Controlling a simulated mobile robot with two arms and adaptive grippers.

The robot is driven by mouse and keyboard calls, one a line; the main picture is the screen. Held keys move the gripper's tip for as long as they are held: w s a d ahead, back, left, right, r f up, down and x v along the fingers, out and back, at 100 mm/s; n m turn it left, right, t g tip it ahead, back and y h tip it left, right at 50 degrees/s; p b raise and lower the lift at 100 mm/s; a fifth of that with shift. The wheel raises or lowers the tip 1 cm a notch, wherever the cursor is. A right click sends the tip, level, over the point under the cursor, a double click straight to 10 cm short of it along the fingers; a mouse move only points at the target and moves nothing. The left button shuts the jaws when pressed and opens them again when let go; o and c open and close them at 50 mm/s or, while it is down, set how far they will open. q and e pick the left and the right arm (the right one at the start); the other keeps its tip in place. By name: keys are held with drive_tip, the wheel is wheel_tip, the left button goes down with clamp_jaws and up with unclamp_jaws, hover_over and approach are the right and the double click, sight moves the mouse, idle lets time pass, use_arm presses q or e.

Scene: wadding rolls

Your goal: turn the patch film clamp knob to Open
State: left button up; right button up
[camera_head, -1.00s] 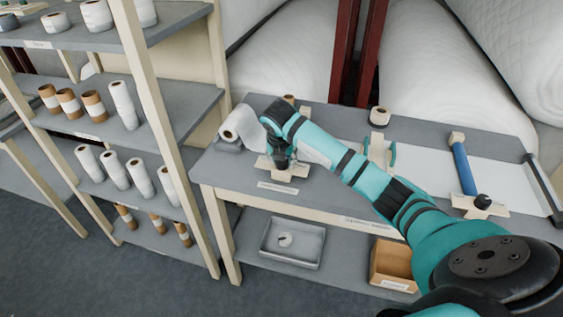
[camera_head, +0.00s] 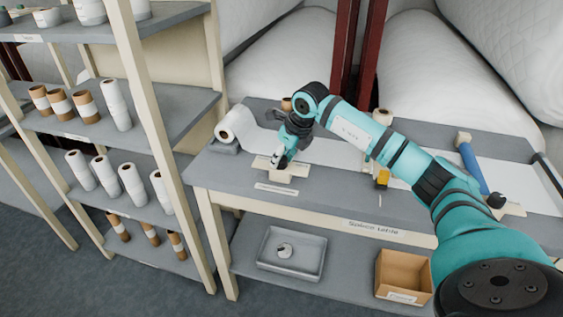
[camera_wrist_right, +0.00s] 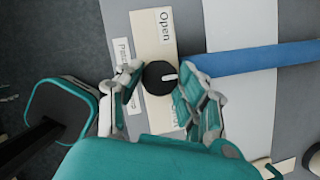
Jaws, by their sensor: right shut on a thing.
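The black patch film clamp knob (camera_wrist_right: 154,80) sits on a cream clamp plate (camera_wrist_right: 150,38) in the right wrist view. A white mark on the knob points right, towards a blue bar (camera_wrist_right: 250,65). An "Open" label (camera_wrist_right: 166,26) lies above the knob. A "Patch" label (camera_wrist_right: 122,58) is partly hidden by a finger, and another label below the knob is mostly covered. My right gripper (camera_wrist_right: 160,74) is shut on the knob, one finger on each side. In the head view my right gripper (camera_head: 280,158) is over the left clamp block (camera_head: 289,173). My left gripper is not in view.
A white roll (camera_head: 230,127) lies left of the clamp on the grey table (camera_head: 320,195). A second clamp with a blue bar (camera_head: 470,165) stands right. Below are a grey tray (camera_head: 262,262) and a cardboard box (camera_head: 390,275). Shelves with rolls (camera_head: 100,175) stand left.

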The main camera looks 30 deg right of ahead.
drive_tip(key=n+y, duration=0.1)
drive_tip(key=n, duration=0.1)
drive_tip(key=shift+w+d+n+b, duration=0.1)
drive_tip(key=shift+n+b, duration=0.3)
drive_tip(key=n+g+y, duration=0.1)
drive_tip(key=n, duration=0.2)
drive_tip(key=shift+r+n+b, duration=0.1)
drive_tip(key=shift+n+b, duration=0.2)
drive_tip(key=shift+b, duration=0.05)
drive_tip(key=n+g+y, duration=0.1)
drive_tip(key=n, duration=0.2)
drive_tip(key=shift+w+n, duration=0.1)
drive_tip(key=shift+n, duration=0.2)
drive_tip(key=shift+d+n+g+b, duration=0.1)
drive_tip(key=shift+n+g+b, duration=0.65)
drive_tip(key=shift+n, duration=1.15)
drive_tip(key=o, duration=1.1)
drive_tip(key=shift+o, duration=0.2)
drive_tip(key=v, duration=1.2)
drive_tip(key=shift+w+d, duration=0.15)
drive_tip(key=shift+w, duration=0.05)
